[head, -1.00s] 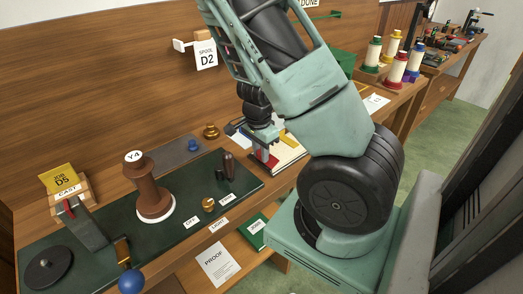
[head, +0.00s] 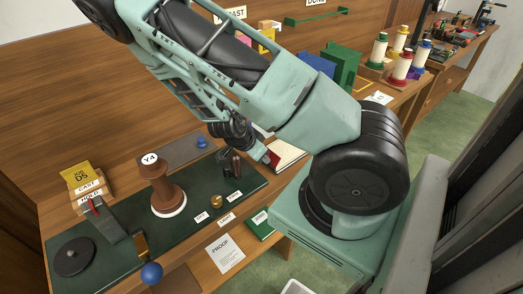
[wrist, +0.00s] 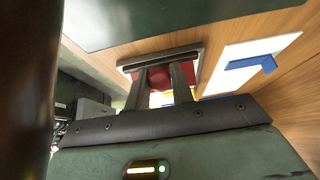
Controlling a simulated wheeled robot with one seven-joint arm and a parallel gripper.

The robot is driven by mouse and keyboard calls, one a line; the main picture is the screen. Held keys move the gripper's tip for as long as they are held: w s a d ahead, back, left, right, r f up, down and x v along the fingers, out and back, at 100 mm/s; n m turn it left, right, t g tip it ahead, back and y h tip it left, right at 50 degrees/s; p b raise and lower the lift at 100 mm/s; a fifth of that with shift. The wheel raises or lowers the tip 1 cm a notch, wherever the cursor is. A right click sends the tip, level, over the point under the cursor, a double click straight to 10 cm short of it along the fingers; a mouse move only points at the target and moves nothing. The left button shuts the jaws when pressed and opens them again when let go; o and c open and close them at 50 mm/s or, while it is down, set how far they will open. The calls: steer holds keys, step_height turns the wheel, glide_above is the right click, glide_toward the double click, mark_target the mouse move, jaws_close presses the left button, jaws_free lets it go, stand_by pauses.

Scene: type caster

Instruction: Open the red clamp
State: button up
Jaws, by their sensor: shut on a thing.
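The red clamp (head: 274,158) shows as a small red part by the open book at the right end of the green mat, largely hidden by my arm in the head view. In the wrist view, the red part (wrist: 160,78) lies between my two dark fingers, under a dark bar. My gripper (wrist: 161,86) is shut on it. In the head view, my gripper (head: 262,153) points down beside the book, and its fingertips are hard to make out.
The green mat (head: 110,240) carries a brown spool Y4 (head: 162,185), a brass knob (head: 216,201) and a dark upright handle (head: 232,165) close to my gripper. A blue ball (head: 151,273) stands at the front left. Thread spools (head: 402,65) stand farther right.

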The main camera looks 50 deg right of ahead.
steer(key=shift+f, duration=0.1)
stand_by(0.3)
steer(key=o, duration=0.9)
steer(key=shift+a+r+p, duration=0.3)
steer(key=shift+r+p, duration=0.1)
steer(key=shift+r, duration=0.15)
steer(key=p+v, duration=0.5)
steer(key=v, duration=1.1)
steer(key=shift+w+a, duration=0.1)
steer(key=shift+a, duration=0.1)
